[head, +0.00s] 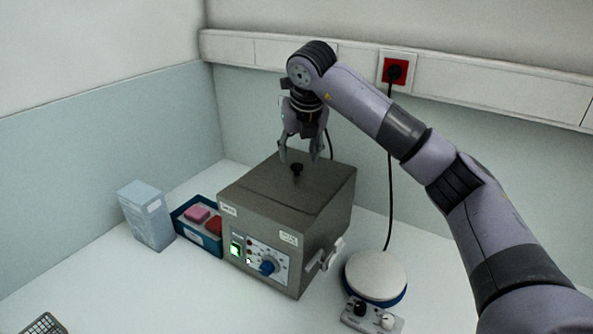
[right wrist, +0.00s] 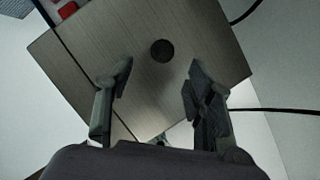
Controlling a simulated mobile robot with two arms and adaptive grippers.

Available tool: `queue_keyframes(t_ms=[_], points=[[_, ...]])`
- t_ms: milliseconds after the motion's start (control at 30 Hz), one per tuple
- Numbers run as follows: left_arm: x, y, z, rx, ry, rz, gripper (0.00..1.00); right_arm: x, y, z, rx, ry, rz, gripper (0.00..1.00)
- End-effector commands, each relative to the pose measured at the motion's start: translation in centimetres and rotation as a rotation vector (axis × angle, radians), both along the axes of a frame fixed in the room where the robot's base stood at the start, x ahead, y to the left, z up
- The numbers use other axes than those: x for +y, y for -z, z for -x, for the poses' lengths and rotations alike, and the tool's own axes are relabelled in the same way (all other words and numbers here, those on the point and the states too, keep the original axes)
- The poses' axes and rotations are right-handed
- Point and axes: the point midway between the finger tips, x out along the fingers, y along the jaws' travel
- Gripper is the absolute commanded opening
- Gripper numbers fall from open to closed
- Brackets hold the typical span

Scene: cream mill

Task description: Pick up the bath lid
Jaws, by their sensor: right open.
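The bath lid (head: 270,182) is the flat, brushed-metal top of a box-shaped bath (head: 304,253). It lies on the bath and has a small black knob (head: 297,168). My right gripper (head: 299,155) is open and points down, above the knob and apart from the lid. In the right wrist view the lid (right wrist: 110,45) fills the middle, and the round black knob (right wrist: 162,50) shows beyond and between the two open fingertips (right wrist: 158,75). My left gripper is not in view.
A pale blue box (head: 147,215) and a blue tray (head: 183,228) with pink and red items stand left of the bath. A round white-topped device (head: 376,274) stands at right. A black cable runs from the red wall socket (head: 396,71). A grey rack (head: 45,325) is at front left.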

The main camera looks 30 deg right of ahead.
Motion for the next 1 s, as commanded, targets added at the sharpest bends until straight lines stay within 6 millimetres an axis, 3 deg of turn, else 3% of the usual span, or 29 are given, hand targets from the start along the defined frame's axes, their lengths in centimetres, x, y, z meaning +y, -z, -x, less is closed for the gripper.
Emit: queue_keyframes(t_ms=[133,333,500,767,1000], points=[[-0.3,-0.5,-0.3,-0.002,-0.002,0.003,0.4,-0.2,0.7,-0.4,0.002,0.001,0.0,0.49],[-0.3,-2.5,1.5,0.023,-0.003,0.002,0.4,-0.7,2.8,-1.8,0.005,0.001,0.001,0.49],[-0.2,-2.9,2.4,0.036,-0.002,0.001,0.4,-0.8,4.8,-2.5,0.002,0.0,-0.001,0.49],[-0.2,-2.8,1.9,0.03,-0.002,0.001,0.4,-0.9,5.2,-2.6,0.0,0.0,0.0,0.49],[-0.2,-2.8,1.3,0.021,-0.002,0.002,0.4,-0.8,5.1,-2.6,0.0,0.0,-0.001,0.34]])
